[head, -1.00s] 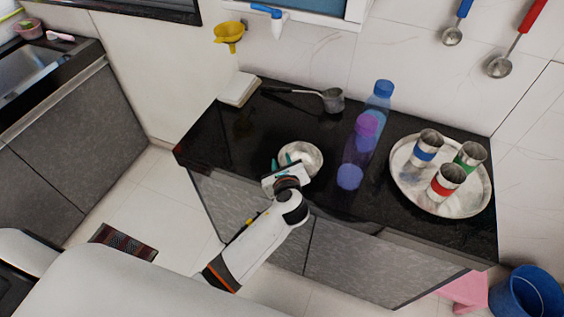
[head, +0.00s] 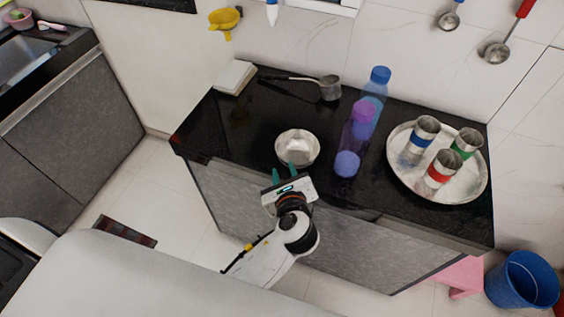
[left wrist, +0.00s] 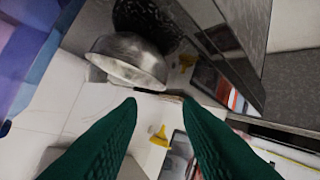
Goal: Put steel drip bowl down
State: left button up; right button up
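The steel drip bowl (head: 297,147) stands upright on the black counter (head: 240,150), near its front edge. My left gripper (head: 285,172) is just in front of the bowl, at the counter's front edge. Its two green fingers are apart with nothing between them. In the left wrist view the open fingers (left wrist: 158,101) show with a gap, and the bowl (left wrist: 128,60) is beyond them, clear of both tips. My right gripper is not in view.
Right of the bowl stand a purple bottle (head: 357,130) and a blue bottle (head: 375,90). A round steel tray (head: 400,173) holds three banded cups. The counter left of the bowl is clear.

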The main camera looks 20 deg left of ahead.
pick_arm(q)
jog(key=shift+s+d+r, duration=0.15)
jog(key=shift+s+d, duration=0.05)
jog(key=shift+s, duration=0.2)
jog(key=s+a+f+n+g+h, duration=0.15)
jog(key=s+f+n+g, duration=0.35)
jog(key=f, duration=1.1)
jog(key=s+f+n+g+h, duration=0.3)
jog(key=s+f, duration=0.4)
jog(key=f, duration=1)
jog(key=s+a+f+n+g, duration=0.1)
jog(key=s+a+f+n, duration=0.2)
jog(key=s, duration=0.5)
jog(key=s+a+f+n+g+h, duration=0.1)
jog(key=s+a+f+n, duration=0.1)
jog(key=s+f+n, duration=0.3)
jog(key=s+a+f+n+g, duration=0.1)
jog(key=s+a+f+n, duration=0.2)
jog(key=s+f+n, duration=0.2)
jog(key=s+n, duration=0.3)
jog(key=s, duration=0.3)
jog(key=shift+s+a+h, duration=0.3)
jog(key=shift+a+h, duration=0.05)
